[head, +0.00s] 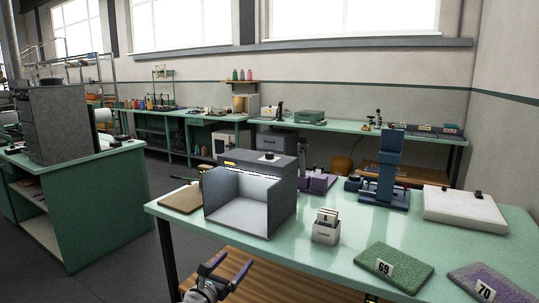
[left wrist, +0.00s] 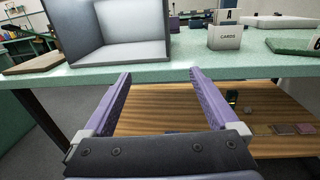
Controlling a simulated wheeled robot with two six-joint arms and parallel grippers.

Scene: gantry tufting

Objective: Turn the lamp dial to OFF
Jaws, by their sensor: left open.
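A grey light box (head: 248,195), open at the front and lit inside, stands at the left part of the green table. A small dark knob on a pale plate, which looks like the lamp dial (head: 269,156), sits on its top; its setting is too small to read. My left gripper (head: 238,260) is open and empty, in front of and below the table's front edge. In the left wrist view its two purple fingers (left wrist: 160,74) point toward the table, and the lower part of the light box (left wrist: 112,30) shows beyond them; the dial is out of that view. My right gripper is not in view.
The green table (head: 340,225) also bears a brown board (head: 182,199), a card box (head: 327,232), a blue press (head: 384,175), a white slab (head: 464,208) and numbered tufted samples (head: 395,267). A wooden lower shelf (left wrist: 180,118) lies under the tabletop.

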